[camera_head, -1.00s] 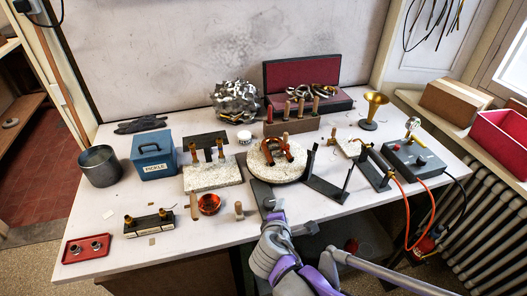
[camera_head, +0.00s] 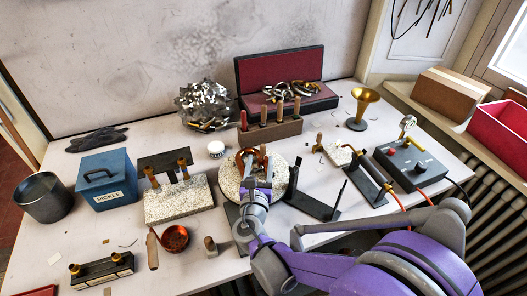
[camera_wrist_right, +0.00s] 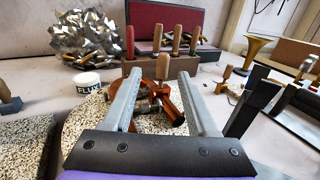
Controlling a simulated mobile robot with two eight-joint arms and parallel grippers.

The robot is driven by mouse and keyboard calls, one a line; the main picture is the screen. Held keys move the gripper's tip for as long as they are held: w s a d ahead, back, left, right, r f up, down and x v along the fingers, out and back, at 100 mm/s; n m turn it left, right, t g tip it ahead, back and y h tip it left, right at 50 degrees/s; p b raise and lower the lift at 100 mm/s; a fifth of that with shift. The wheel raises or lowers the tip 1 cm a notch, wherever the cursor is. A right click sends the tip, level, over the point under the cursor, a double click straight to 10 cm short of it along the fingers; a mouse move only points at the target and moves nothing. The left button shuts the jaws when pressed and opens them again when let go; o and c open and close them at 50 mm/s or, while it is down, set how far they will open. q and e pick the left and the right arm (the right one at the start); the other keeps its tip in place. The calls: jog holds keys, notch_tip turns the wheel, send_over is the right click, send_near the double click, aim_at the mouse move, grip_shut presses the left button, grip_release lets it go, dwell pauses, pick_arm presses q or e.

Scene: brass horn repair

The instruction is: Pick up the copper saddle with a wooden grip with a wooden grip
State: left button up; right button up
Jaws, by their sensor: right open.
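The copper saddle (camera_head: 243,158) rests on the round speckled disc (camera_head: 228,180) near the middle of the bench. It is an arched copper-coloured piece with a wooden grip, partly hidden by my right gripper in the head view. My right gripper (camera_head: 257,175) is over the near part of the disc, with its fingers pointing at the saddle. In the right wrist view, the two fingers of the gripper (camera_wrist_right: 158,80) are spread apart, and the saddle (camera_wrist_right: 170,103) shows between and beyond them. I cannot tell whether they touch it. My left gripper is out of view.
A wooden block with upright handled tools (camera_head: 270,132) stands just behind the disc. A dark bracket (camera_head: 318,204) stands close on its right. On its left are a speckled slab (camera_head: 165,207) and a white flux jar (camera_head: 216,149). A copper bowl (camera_head: 175,238) lies nearer the front.

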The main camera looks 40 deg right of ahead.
aim_at(262, 151)
jog(key=x, duration=0.9)
jog(key=shift+s+d+r+p, duration=0.1)
jog(key=shift+d+r+p, duration=0.15)
jog(key=shift+r+p, duration=0.1)
jog(key=shift+s, duration=0.1)
grip_shut()
